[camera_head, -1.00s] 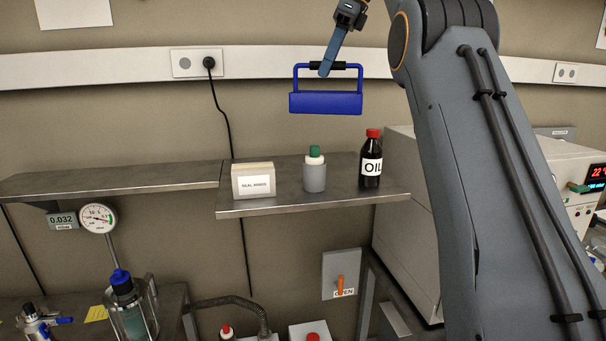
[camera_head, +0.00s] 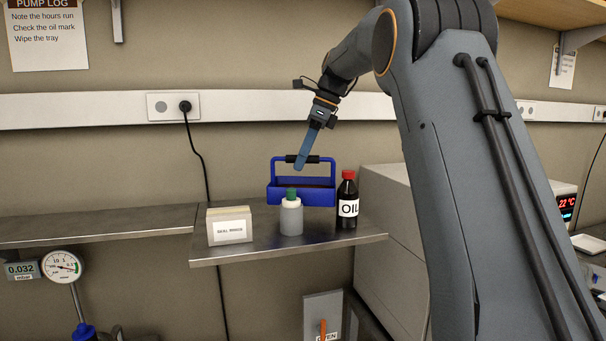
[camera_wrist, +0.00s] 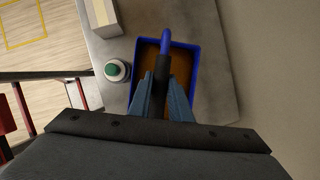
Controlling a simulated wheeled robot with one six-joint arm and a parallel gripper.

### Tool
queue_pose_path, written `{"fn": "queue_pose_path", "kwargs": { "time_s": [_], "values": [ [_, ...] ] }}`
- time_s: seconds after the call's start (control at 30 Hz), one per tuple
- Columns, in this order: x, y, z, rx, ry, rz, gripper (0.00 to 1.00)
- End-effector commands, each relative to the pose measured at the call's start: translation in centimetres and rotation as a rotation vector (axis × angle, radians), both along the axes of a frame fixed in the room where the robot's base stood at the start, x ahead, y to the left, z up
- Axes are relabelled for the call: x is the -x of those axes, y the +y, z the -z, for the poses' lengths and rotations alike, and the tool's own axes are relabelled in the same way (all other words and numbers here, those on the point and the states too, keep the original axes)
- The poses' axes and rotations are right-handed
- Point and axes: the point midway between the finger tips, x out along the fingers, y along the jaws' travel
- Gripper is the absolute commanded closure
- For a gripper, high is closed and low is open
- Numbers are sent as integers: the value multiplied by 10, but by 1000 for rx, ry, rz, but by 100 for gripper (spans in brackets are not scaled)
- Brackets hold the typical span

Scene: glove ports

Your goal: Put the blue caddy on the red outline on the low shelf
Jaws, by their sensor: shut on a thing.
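The blue caddy (camera_head: 287,194) is an open box with a blue frame handle and a black grip. My gripper (camera_head: 301,163) is shut on that grip from above; the wrist view also shows my gripper (camera_wrist: 165,98) over the caddy (camera_wrist: 195,60). The caddy looks level, behind the grey bottle and left of the oil bottle, at the back of a metal shelf (camera_head: 225,254). I cannot tell whether it touches the shelf. No red outline shows in either view.
On the shelf stand a seal rings box (camera_head: 229,226), a green-capped grey bottle (camera_head: 291,218) and a dark oil bottle (camera_head: 348,205). The wall is close behind. Another shelf section (camera_head: 95,226) extends left, clear.

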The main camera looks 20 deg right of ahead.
Motion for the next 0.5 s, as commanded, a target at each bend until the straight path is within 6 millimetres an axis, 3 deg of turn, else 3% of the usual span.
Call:
{"fn": "queue_pose_path", "kwargs": {
  "time_s": [0.17,0.5],
  "values": [
    [0,1,9,-1,-2,0,100],
    [0,0,46,-1,-2,1,100]
  ]
}}
